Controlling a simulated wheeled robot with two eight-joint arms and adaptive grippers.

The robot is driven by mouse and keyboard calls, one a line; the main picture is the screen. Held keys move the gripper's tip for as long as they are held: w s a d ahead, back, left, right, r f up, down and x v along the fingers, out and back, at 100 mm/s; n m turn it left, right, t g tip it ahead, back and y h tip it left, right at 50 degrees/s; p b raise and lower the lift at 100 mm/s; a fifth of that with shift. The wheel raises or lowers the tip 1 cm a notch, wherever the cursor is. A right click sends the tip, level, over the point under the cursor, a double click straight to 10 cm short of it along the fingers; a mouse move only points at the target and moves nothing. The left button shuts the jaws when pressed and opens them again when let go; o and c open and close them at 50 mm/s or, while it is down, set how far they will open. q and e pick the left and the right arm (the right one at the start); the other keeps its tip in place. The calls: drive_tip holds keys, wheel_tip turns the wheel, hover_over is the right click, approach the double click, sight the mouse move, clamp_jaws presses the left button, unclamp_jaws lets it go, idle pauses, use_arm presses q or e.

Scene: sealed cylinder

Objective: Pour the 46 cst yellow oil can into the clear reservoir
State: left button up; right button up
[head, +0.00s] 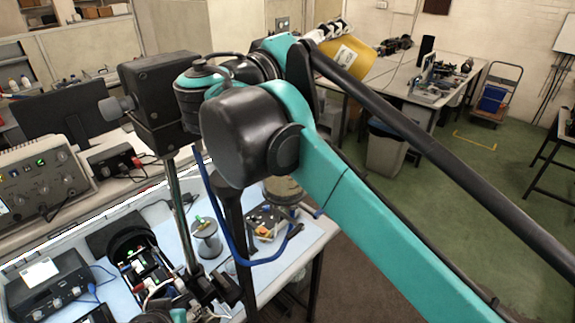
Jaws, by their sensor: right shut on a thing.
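The yellow oil can (353,62) is held up in the air at the top middle, tilted, with a white label on its side; its lettering is too small to read. My right gripper (331,30) is shut on it at its upper left edge, partly hidden behind my own wrist. A clear, yellowish cylinder (284,190), which looks like the reservoir, stands on the bench below, mostly hidden behind my right arm. Its top opening and level cannot be seen. The can is well above and to the right of it, apart from it. My left gripper is not visible.
The bench (318,232) holds a wire spool (206,240), a small control box (262,222), a black stand post (183,215) and instruments at left (40,185). A grey bin (385,150) and a trolley (495,95) stand beyond. The green floor at right is open.

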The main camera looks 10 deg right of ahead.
drive_tip(key=shift+a+f+n+t+h+b, duration=0.15)
drive_tip(key=shift+f+n+t+h+b, duration=0.25)
drive_tip(key=shift+n, duration=0.6)
idle(3.0)
drive_tip(key=shift+w, duration=0.1)
